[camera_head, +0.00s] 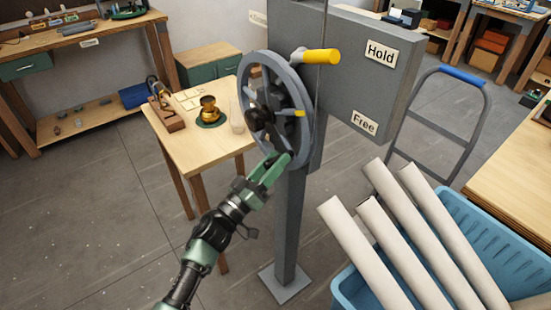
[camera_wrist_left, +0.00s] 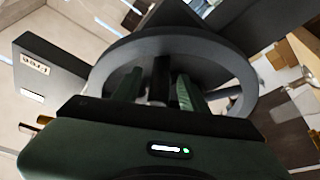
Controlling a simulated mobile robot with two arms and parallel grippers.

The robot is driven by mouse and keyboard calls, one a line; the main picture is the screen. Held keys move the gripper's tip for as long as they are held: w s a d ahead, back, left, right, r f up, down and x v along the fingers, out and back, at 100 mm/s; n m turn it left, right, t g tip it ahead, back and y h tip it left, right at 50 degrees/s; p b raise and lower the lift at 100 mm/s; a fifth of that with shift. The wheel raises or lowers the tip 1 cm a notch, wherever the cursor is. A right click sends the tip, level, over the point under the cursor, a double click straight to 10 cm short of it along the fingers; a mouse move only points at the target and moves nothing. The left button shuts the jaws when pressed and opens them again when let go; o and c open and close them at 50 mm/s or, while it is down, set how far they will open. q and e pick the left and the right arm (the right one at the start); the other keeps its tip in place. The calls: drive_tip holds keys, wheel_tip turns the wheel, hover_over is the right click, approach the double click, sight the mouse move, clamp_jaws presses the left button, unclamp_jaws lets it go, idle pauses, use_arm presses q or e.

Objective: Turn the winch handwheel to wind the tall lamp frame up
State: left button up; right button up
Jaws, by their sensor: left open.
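The winch handwheel (camera_head: 301,135) is a grey spoked wheel mounted on a grey post (camera_head: 291,230). A yellow handle (camera_head: 320,56) stands out near the top of the winch, by the grey box with "Hold" (camera_head: 380,51) and "Free" (camera_head: 364,123) labels. My left gripper (camera_head: 273,168) is at the lower rim of the wheel. In the left wrist view its open fingers (camera_wrist_left: 160,90) point into the wheel, whose rim (camera_wrist_left: 170,42) passes just beyond them. I cannot tell whether a finger touches the rim. My right gripper and the tall lamp frame are not identifiable here.
A small wooden table (camera_head: 190,150) with a brass part (camera_head: 208,108) stands behind the wheel at left. A blue crate (camera_head: 490,240) with several pale rolls (camera_head: 420,225) is at lower right. A cart handle (camera_head: 483,115) rises behind it. Open floor lies at lower left.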

use_arm(q)
drive_tip(key=shift+w+d+r, duration=0.1)
drive_tip(key=shift+d, duration=0.05)
clamp_jaws()
idle(1.4)
